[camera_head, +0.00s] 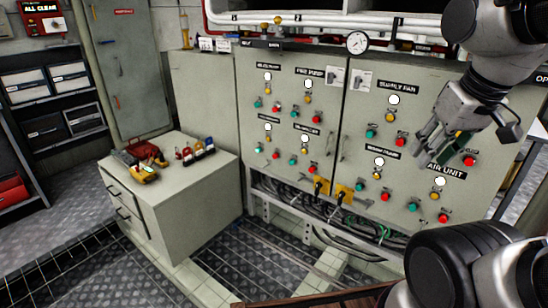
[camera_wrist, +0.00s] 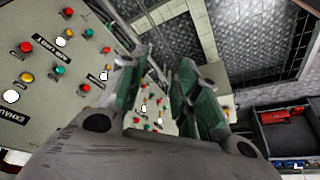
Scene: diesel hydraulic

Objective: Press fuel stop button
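I cannot read a fuel stop label in either view, so I cannot tell which button it is. The grey control panel (camera_head: 290,155) carries several green and red buttons and white lamps, with labels such as FIRE PUMP (camera_head: 309,72), SUPPLY FAN (camera_head: 397,87) and AIR UNIT (camera_head: 446,172). My gripper (camera_head: 432,143) is in front of the panel's right part, near a red button (camera_head: 469,160), and hides some of the panel. In the wrist view my gripper (camera_wrist: 160,75) has its two green-padded fingers apart with nothing held between them.
A grey cabinet (camera_head: 200,192) with tools on top stands left of the panel. Cables (camera_head: 340,218) run under the panel. A round gauge (camera_head: 357,42) and white pipes (camera_head: 320,20) are above it. The metal floor (camera_head: 235,255) before the panel is partly clear.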

